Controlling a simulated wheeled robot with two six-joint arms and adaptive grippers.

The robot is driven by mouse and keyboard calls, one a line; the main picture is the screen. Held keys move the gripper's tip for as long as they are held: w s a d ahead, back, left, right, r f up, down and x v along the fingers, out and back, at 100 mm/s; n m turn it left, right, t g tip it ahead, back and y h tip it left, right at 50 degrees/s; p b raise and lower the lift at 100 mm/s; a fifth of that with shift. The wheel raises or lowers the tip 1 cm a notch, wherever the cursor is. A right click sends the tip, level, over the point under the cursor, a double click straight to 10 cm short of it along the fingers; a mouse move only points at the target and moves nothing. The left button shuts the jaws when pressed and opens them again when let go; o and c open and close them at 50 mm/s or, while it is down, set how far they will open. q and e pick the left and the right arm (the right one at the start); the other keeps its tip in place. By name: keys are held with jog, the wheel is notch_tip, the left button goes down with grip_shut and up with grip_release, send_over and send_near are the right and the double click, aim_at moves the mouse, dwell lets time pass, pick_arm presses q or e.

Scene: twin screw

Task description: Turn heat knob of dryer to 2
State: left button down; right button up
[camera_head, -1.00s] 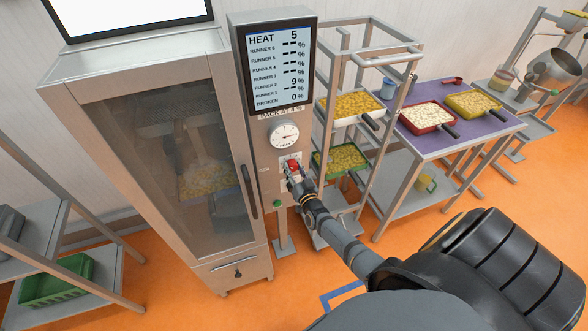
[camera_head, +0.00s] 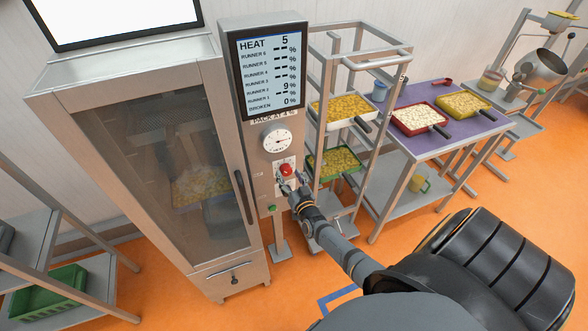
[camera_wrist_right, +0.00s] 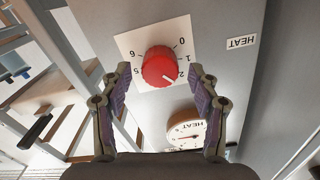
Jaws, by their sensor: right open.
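The red heat knob (camera_head: 286,170) sits on a white scale plate on the dryer's (camera_head: 150,160) control column. In the right wrist view the round red knob (camera_wrist_right: 160,66) is in front of my open fingers, and its white mark points toward the 2 on the upside-down scale (camera_wrist_right: 180,40). The display (camera_head: 272,70) reads HEAT 5. My right gripper (camera_head: 289,187) is open and empty, just below and in front of the knob. Its fingertips (camera_wrist_right: 160,72) are spread to either side in the wrist view, with a gap to the knob. My left gripper is not in view.
A round dial (camera_head: 277,139) is above the knob, and a green button (camera_head: 271,209) is below it. A metal rack (camera_head: 362,62) with trays of yellow pieces stands close on the right. A purple-topped table (camera_head: 440,142) is beyond it.

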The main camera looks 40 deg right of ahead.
jog(key=v, duration=1)
jog(key=shift+s, duration=0.3)
jog(key=s+a+f+n+g+y+b, duration=0.1)
jog(key=s+f+g+b, duration=0.3)
jog(key=f, duration=0.6)
jog(key=s+a+f+n+g+y, duration=0.1)
jog(key=s+f+n+g, duration=0.1)
jog(key=s+f, duration=0.65)
jog(key=s+a+f+n+g+y+b, duration=0.1)
jog(key=s+a+f+g+b, duration=0.15)
jog(key=f, duration=1.05)
jog(key=s+f+g, duration=0.2)
jog(key=s+f, duration=0.2)
jog(key=s, duration=0.3)
jog(key=s+a+f+n+g+b, duration=0.1)
jog(key=s+f+g, duration=0.2)
jog(key=s+f, duration=0.2)
jog(key=s+f+n+g+b, duration=0.1)
jog(key=s+f, duration=0.3)
jog(key=s, duration=0.6)
jog(key=shift+s+a+f+g+y, duration=0.3)
jog(key=shift+s+g, duration=0.1)
jog(key=shift+g, duration=0.45)
